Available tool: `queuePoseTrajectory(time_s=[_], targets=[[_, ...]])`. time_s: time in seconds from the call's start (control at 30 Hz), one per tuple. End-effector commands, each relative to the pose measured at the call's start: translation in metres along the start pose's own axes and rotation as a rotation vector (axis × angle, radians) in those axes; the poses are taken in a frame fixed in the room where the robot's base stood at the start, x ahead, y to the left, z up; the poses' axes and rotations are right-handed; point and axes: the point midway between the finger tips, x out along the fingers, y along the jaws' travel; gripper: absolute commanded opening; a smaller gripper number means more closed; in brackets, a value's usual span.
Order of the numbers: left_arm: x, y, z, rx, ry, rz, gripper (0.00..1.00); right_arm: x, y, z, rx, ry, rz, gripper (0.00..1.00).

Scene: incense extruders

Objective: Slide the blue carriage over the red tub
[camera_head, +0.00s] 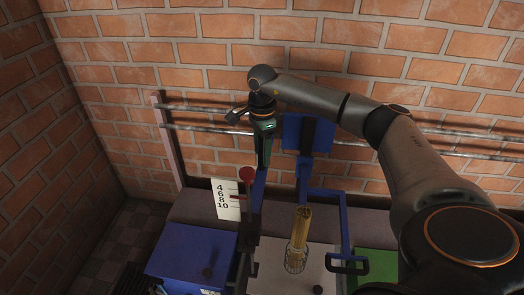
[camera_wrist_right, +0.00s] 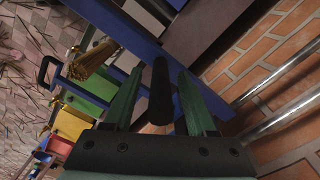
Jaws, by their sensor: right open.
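The blue carriage (camera_head: 307,128) hangs on the wall rails, with a black handle (camera_head: 308,136) on its upright plate and a blue frame below. My right gripper (camera_head: 263,158) points down, left of that plate. In the right wrist view, my right gripper (camera_wrist_right: 159,72) has its two green fingers apart, with a black bar (camera_wrist_right: 160,95), likely the handle, between them; contact cannot be told. A small red tub (camera_wrist_right: 61,147) shows at the left of the wrist view, beyond a yellow one. The red tub does not show in the head view. My left gripper is not in view.
A blue tub (camera_head: 185,258) and a green tub (camera_head: 376,264) flank a pale tub (camera_head: 270,268) below the carriage. An incense bundle (camera_head: 301,232) stands over the pale tub. A scale (camera_head: 228,199) and red-knobbed lever (camera_head: 247,174) stand left. Rails (camera_head: 190,128) run along the brick wall.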

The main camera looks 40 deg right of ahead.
Motion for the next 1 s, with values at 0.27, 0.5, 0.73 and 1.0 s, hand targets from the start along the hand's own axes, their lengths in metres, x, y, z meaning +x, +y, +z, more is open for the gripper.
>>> queuePoseTrajectory(time_s=[0.27, 0.5, 0.73, 1.0], targets=[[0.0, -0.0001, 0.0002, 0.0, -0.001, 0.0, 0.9, -0.0004, 0.0, 0.0002, 0.0, 0.0, 0.0, 0.28], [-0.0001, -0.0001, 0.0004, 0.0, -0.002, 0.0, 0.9, -0.0005, 0.0001, 0.0002, 0.0, 0.0, 0.0, 0.01], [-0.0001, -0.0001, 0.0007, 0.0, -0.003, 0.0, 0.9, -0.0005, 0.0002, 0.0002, 0.0, 0.0, 0.001, 0.0], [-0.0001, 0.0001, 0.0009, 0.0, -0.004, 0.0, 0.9, -0.0006, 0.0003, 0.0002, 0.0, 0.0, 0.001, 0.0]])
